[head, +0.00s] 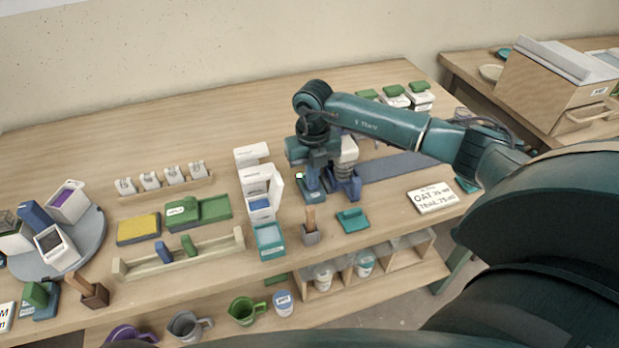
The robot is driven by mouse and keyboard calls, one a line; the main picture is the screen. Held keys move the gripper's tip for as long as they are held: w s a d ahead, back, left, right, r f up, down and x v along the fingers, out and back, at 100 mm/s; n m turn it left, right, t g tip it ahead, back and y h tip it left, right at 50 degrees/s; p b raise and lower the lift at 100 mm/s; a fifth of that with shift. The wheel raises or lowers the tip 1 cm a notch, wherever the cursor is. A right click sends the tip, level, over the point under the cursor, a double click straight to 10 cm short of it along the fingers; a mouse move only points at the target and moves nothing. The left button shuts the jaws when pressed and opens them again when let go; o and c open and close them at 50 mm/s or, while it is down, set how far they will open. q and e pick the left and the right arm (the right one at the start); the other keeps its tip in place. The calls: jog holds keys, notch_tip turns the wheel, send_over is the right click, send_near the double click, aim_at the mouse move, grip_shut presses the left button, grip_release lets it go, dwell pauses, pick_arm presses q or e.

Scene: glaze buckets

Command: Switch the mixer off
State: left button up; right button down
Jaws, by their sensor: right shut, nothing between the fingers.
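The mixer (353,188) looks like a small dark-blue stand with a pale ribbed part (348,151) on it, near the middle of the table. My right gripper (311,186) is shut and empty, pointing down at the mixer's left side. The gripper and wrist hide part of the mixer, and I cannot tell whether the fingers touch it. A small bright green spot shows by the gripper; I cannot tell what it belongs to. The mixer's switch does not show clearly. My left gripper is not in view.
A white dispenser-like stand (257,187) is close on the left of my right gripper. A grey-blue strip (395,166) runs right, under my arm. A white sign (433,198) lies right.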

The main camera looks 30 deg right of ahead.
jog(key=shift+f, duration=0.35)
jog(key=shift+r, duration=0.15)
jog(key=shift+r+p, duration=0.35)
jog(key=shift+r, duration=0.15)
jog(key=shift+r+p, duration=2.05)
jog(key=shift+r, duration=0.9)
jog(key=shift+f, duration=0.1)
